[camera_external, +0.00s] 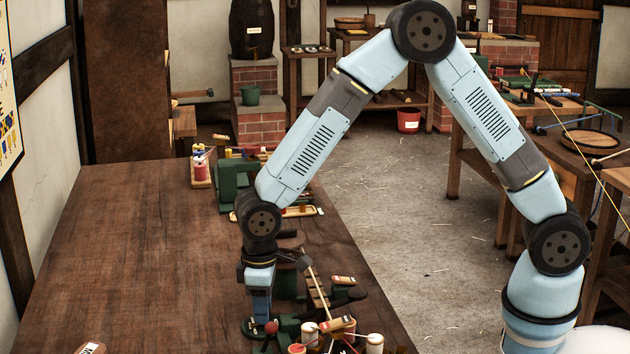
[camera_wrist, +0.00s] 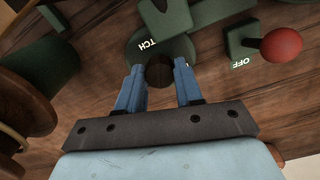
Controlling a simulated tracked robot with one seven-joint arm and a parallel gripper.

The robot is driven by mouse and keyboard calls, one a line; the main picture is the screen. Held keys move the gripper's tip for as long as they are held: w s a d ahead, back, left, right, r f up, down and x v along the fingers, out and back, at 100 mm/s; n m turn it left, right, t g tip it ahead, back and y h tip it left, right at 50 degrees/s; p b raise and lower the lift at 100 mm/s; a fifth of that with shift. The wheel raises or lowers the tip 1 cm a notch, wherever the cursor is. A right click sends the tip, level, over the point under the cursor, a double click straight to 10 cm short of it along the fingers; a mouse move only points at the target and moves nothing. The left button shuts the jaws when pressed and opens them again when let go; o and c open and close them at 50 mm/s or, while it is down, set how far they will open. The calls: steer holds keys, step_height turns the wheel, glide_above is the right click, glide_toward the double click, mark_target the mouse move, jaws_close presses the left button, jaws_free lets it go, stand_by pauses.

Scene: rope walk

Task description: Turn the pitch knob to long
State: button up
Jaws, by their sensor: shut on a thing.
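In the wrist view a dark round knob (camera_wrist: 159,76) stands on a green mount (camera_wrist: 176,52). White lettering on the mount reads "TCH", its start hidden. My gripper (camera_wrist: 160,68) has its two blue fingers on either side of the knob, shut on it. In the external view my gripper (camera_external: 258,314) points straight down at the near end of the bench, over a green base (camera_external: 247,330); the knob is hidden there. No "long" mark or pointer can be read in either view.
A red ball-topped lever (camera_wrist: 282,46) on a green mount marked "OFF" stands close to the right of my gripper. A wooden spool (camera_wrist: 22,105) lies at the left of the wrist view. Bobbins and sticks (camera_external: 335,324) crowd the bench's right. The wooden bench (camera_external: 140,260) is clear leftward.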

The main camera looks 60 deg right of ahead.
steer(key=shift+n, duration=2.3)
steer(key=o, duration=1)
steer(key=shift+o, duration=0.2)
steer(key=shift+r, duration=0.1)
step_height(320, 180, up, 14)
steer(key=shift+f, duration=0.25)
